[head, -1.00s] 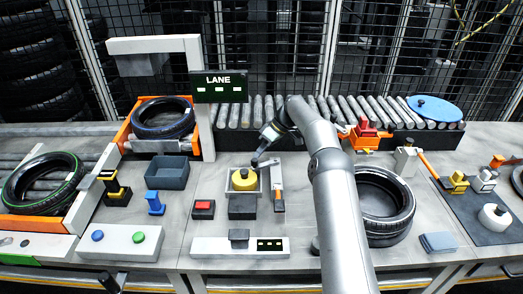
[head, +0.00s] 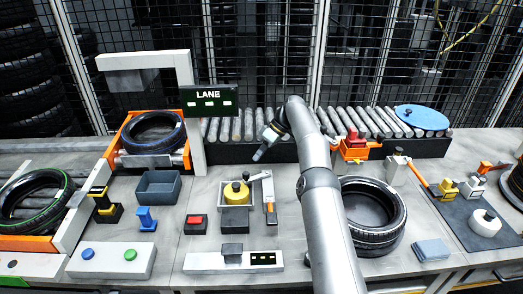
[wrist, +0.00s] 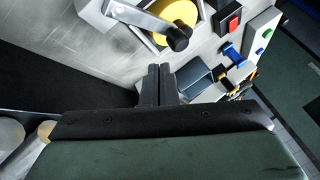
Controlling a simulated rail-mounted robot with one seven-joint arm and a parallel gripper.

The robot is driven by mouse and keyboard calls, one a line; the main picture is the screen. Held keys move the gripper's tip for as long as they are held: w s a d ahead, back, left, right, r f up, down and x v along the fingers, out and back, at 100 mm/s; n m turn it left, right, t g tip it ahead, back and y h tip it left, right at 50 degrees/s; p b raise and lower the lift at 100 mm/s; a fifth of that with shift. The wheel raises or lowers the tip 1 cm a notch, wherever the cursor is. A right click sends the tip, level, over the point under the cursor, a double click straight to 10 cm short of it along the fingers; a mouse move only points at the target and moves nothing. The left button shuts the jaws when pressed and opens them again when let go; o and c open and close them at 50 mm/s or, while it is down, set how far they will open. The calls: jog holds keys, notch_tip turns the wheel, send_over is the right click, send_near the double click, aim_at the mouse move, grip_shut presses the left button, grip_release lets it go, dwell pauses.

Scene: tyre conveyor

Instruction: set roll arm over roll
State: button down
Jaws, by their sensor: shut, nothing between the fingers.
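The yellow roll (head: 236,193) sits in a light-walled tray on the bench. The grey roll arm (head: 259,176) reaches left from its post toward the roll. In the wrist view, the roll arm (wrist: 130,18) ends in a dark cylinder that overlaps the yellow roll (wrist: 176,16); whether they touch I cannot tell. My gripper (head: 258,156) is above and behind the roll arm, apart from it. In the wrist view, my gripper's fingers (wrist: 158,70) are together with nothing between them.
A red button (head: 195,220), a blue upright piece (head: 146,219) and a grey bin (head: 158,187) stand left of the roll. A tyre (head: 374,218) lies right of it. The roller conveyor (head: 235,129) runs behind. Bare bench lies between roll and conveyor.

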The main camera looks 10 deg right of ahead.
jog(key=p+v, duration=0.2)
jog(key=p, duration=0.1)
jog(key=shift+r, duration=0.15)
jog(key=s+a+r+m+h, duration=0.25)
jog(key=s+a+r, duration=0.3)
jog(key=r, duration=0.45)
jog(key=s+r+m+h, duration=0.2)
jog(key=s+r, duration=0.3)
jog(key=s, duration=0.6)
jog(key=s+d+f+m+h, duration=0.1)
jog(key=s+d+f+m, duration=0.1)
jog(key=s, duration=0.9)
jog(key=s+d+f+m+t, duration=0.1)
jog(key=s+d+f+m, duration=0.1)
jog(key=s, duration=0.9)
jog(key=s+d+f+m+t+h, duration=0.1)
jog(key=s+d+f+m, duration=0.1)
jog(key=s, duration=0.9)
jog(key=shift+d+h, duration=0.35)
jog(key=shift+d, duration=0.2)
